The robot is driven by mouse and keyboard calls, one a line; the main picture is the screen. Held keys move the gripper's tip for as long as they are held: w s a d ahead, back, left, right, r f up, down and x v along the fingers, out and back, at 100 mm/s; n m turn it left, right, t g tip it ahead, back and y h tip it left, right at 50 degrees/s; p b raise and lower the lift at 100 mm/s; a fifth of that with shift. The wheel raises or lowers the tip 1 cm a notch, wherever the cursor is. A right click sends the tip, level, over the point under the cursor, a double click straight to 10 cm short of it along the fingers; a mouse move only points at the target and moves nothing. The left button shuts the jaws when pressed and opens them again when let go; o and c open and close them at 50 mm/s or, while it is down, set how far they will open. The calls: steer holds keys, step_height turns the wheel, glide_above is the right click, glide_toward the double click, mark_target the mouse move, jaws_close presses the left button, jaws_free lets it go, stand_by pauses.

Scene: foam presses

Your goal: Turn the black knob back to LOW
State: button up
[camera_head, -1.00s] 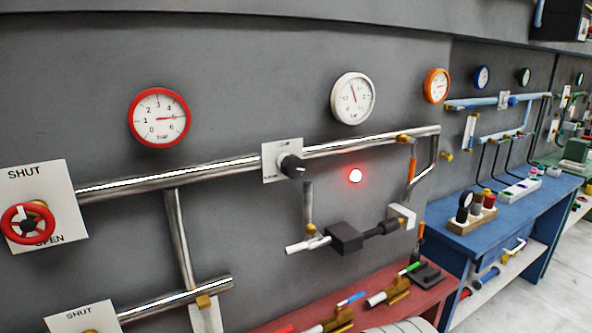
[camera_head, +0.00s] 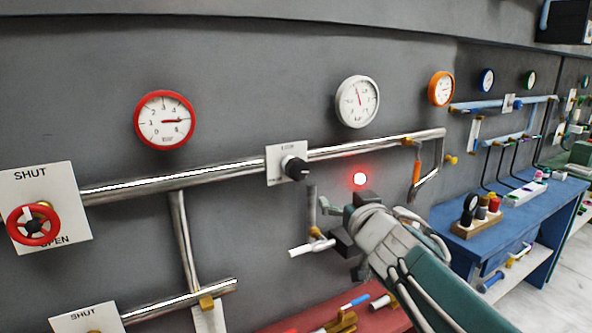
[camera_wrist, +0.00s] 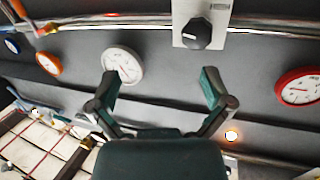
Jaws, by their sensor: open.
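The black knob (camera_head: 296,169) sticks out from a white label plate (camera_head: 278,152) on the steel pipe along the grey wall. The plate's print is too small to read surely. The knob also shows at the top of the wrist view (camera_wrist: 197,33), with a pale mark on its face. My gripper (camera_wrist: 158,82) is open and empty, its two green-tipped fingers spread wide. In the head view my gripper is to the right of and below the knob, apart from it, and my arm hides part of the dark pipe fitting.
A glowing red lamp (camera_head: 360,179) is right of the knob. A white gauge (camera_head: 357,101) and a red gauge (camera_head: 164,120) hang above the pipe (camera_head: 170,180). A red handwheel (camera_head: 33,225) is at left. A red bench (camera_head: 290,325) lies below and a blue bench (camera_head: 450,222) at right.

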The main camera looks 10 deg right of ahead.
mark_target(301, 171)
steer(key=w+a+n+y, duration=0.1)
steer(key=w, duration=0.3)
steer(key=w+a+r+n+y, duration=0.1)
steer(key=w+a+y, duration=0.1)
steer(key=w, duration=0.2)
steer(key=w+a+y, duration=0.1)
steer(key=w+a, duration=0.1)
steer(key=w, duration=0.2)
steer(key=shift+w+a+r+n+y, duration=0.2)
steer(key=shift+w+r+n+y, duration=0.05)
steer(key=shift+w+n+y, duration=0.15)
steer(key=c, duration=1.1)
